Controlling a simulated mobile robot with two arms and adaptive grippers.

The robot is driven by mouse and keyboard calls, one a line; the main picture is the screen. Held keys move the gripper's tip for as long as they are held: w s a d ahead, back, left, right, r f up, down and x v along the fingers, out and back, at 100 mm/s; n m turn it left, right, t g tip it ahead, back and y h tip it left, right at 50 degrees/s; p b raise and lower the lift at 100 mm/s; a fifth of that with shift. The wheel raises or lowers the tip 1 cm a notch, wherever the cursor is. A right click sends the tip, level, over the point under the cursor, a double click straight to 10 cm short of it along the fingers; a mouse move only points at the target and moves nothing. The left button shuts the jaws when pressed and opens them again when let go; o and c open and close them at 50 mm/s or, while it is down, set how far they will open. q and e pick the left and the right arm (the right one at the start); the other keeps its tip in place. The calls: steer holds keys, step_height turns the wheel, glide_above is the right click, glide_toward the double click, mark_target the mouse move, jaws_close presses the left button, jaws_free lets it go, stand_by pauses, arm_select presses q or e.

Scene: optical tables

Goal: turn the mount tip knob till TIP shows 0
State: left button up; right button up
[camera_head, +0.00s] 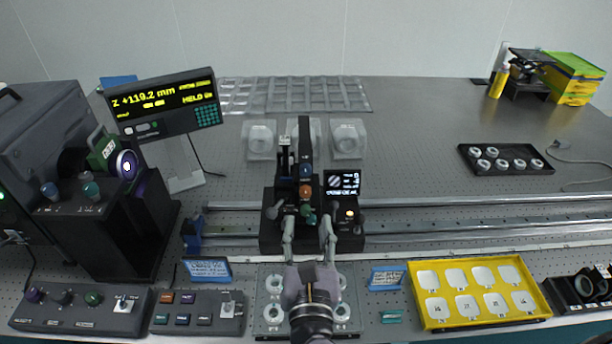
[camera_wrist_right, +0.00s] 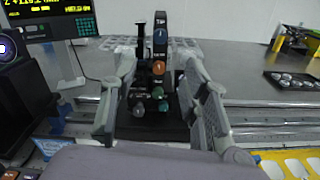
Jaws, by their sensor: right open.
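The black optical mount (camera_head: 304,140) stands on the rail carriage, with a blue knob (camera_head: 306,170) at the top, an orange knob (camera_head: 305,191) below it and a green knob (camera_head: 308,213) lower down. In the wrist view a TIP label (camera_wrist_right: 160,17) sits above the blue knob (camera_wrist_right: 160,37). A small screen (camera_head: 343,182) is right of the mount; its digits are too small to read. My right gripper (camera_head: 308,224) is open and empty, its fingers on either side of the lower knobs in the picture. It also shows in the wrist view (camera_wrist_right: 158,75). My left gripper is not visible.
A display on a stand (camera_head: 165,100) reads Z +119.2 mm and HELD. Button boxes (camera_head: 198,312) lie front left. A yellow tray (camera_head: 430,318) is front right, and a black tray (camera_head: 505,160) is farther back. Long rails (camera_head: 450,203) cross the table.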

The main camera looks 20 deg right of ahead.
mark_target(306, 173)
steer(key=b+x, duration=0.2)
steer(key=x, duration=1.3)
steer(key=shift+f, duration=0.15)
steer(key=shift+c, duration=0.3)
jaws_close()
